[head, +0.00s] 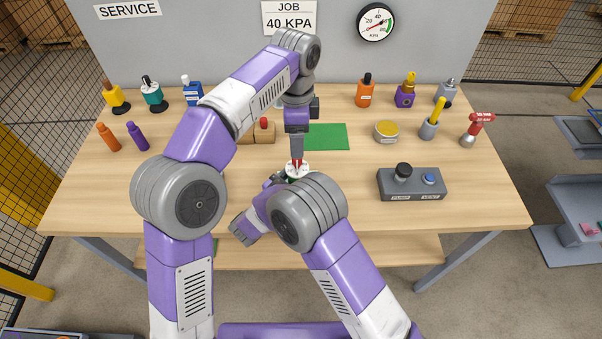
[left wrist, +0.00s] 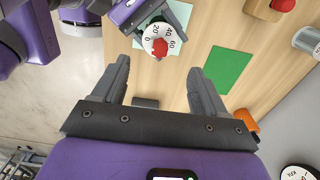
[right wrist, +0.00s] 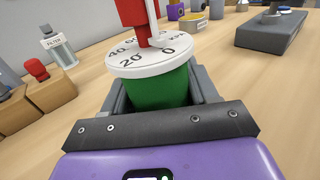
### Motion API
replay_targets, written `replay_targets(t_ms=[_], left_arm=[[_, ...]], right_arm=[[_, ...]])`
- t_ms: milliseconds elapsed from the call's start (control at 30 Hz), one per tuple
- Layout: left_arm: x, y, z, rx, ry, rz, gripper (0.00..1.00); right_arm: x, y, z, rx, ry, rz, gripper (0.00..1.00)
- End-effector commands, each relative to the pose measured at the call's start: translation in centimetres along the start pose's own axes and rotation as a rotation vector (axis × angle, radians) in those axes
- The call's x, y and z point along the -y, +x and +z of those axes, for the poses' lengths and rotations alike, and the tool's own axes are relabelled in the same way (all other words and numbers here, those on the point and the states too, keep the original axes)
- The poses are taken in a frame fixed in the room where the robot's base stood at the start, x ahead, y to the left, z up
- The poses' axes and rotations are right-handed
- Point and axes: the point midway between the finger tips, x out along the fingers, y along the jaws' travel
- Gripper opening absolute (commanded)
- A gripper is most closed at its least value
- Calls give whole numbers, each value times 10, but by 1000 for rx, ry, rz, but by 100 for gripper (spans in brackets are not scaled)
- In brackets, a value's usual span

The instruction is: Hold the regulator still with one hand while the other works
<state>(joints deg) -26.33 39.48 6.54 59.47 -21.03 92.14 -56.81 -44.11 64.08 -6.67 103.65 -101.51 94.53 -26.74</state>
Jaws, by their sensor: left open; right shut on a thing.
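The regulator has a green body (right wrist: 158,90), a white dial plate (right wrist: 135,62) marked 0, 20, 40 and more, and a red knob (right wrist: 132,12) on top. In the head view its dial (head: 298,171) shows at the table's middle, mostly hidden by my arms. My right gripper (right wrist: 160,85) is shut on the green body, one finger each side. My left gripper (head: 297,157) points down from above the red knob. In the left wrist view its fingers (left wrist: 158,66) are wide apart and empty, with the dial (left wrist: 148,45) beyond the tips.
A green mat (head: 327,137) and wooden blocks (head: 264,136) lie behind the regulator. A grey control box (head: 412,190) stands to the right. Several bottles and tools line the back and sides. A sign (head: 289,18) reads JOB 40 KPA beside a wall gauge (head: 376,22). The front right tabletop is clear.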

Motion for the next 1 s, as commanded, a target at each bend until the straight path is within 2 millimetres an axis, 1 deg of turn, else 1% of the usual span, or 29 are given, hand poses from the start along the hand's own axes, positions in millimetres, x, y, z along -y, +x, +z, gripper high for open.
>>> replay_targets(t_ms=[33, 300, 500, 700, 967, 1000], left_arm=[[-1, 8, 1, 2, 0, 3, 72], [0, 48, 1, 2, 1, 2, 72], [0, 68, 0, 2, 2, 0, 72], [0, 77, 0, 1, 3, 0, 72], [0, 77, 0, 1, 3, -1, 72], [0, 77, 0, 1, 3, -1, 68]], right_arm=[[0, 0, 0, -1, -1, 0, 23], [0, 0, 0, -1, -1, 0, 23], [0, 0, 0, -1, -1, -1, 23], [0, 0, 0, -1, -1, -1, 23], [0, 0, 0, -1, -1, -1, 23], [0, 0, 0, -1, -1, -1, 23]])
